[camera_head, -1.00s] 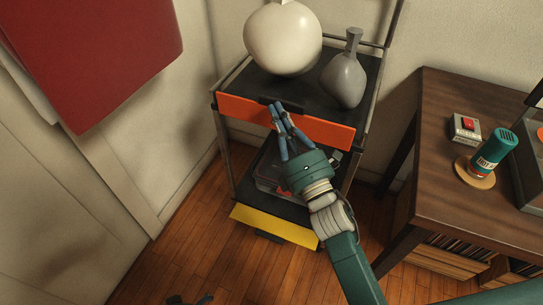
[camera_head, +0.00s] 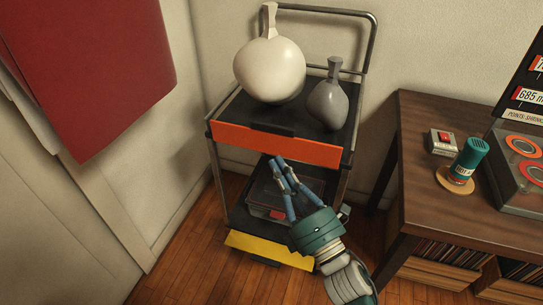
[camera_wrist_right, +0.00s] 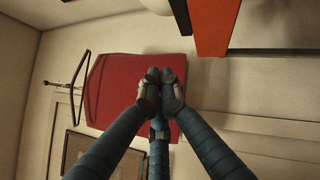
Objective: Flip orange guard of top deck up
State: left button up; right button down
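The orange guard (camera_head: 275,144) runs along the front of the cart's black top deck (camera_head: 303,112). It stands up, with its black handle (camera_head: 268,129) at its upper edge. My right gripper (camera_head: 281,160) is just below and in front of the guard, apart from the handle. Its blue fingers come together at the tips, with nothing seen between them. In the right wrist view the closed fingertips (camera_wrist_right: 160,74) are clear of the guard (camera_wrist_right: 213,22), which shows at the top. My left gripper is in neither current view.
A cream vase (camera_head: 270,70) and a grey vase (camera_head: 328,102) stand on the top deck. The lower deck holds a clear box (camera_head: 262,197); its yellow guard (camera_head: 270,248) hangs down. A wooden table (camera_head: 415,185) stands right, and a red panel (camera_head: 95,80) is at left.

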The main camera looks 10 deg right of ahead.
pick_arm(q)
jog(key=shift+s, duration=0.35)
pick_arm(e)
jog(key=shift+s+d, duration=0.15)
jog(key=shift+s, duration=0.4)
jog(key=shift+s+d, duration=0.15)
jog(key=shift+s, duration=0.35)
pick_arm(q)
jog(key=shift+s+f, duration=0.1)
jog(key=shift+s, duration=0.05)
